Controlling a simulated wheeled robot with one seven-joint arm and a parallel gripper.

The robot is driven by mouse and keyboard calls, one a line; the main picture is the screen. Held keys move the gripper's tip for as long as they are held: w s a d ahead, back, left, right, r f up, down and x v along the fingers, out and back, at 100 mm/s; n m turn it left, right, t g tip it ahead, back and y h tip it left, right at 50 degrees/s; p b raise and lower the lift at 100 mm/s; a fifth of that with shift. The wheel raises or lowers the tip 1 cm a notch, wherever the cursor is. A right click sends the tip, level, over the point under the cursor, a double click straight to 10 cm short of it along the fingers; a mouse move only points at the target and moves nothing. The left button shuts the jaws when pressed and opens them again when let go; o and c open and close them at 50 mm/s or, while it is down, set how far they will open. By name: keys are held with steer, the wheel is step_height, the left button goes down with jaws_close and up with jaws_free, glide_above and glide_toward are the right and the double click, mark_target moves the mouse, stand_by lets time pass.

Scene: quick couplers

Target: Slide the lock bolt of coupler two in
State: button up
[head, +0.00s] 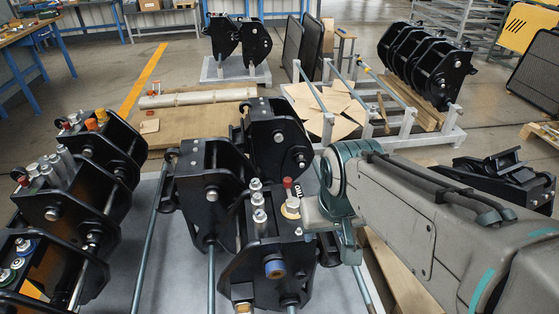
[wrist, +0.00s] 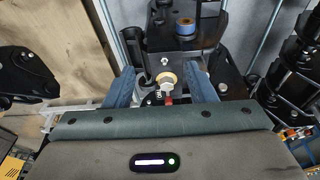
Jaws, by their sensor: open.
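My gripper (wrist: 162,70) is open, one blue-grey finger on each side of the bolt, with gaps showing. In the head view its fingers are mostly hidden by the wrist.
More black couplers with coloured caps (head: 75,185) stand at left. Upright silver pins (head: 258,205) rise close beside the bolt. A blue-ringed pin (wrist: 185,27) shows beyond it. A rack with cardboard (head: 328,105) stands behind.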

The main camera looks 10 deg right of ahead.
steer(key=w+r, duration=0.2)
steer(key=w, duration=0.7)
steer(key=m+g+b, duration=0.2)
steer(key=g, duration=0.1)
glide_above(288, 180)
step_height(288, 180, down, 10)
steer(key=f, duration=0.1)
step_height(288, 180, down, 13)
steer(key=shift+w+f, duration=0.1)
steer(key=shift+w, duration=0.05)
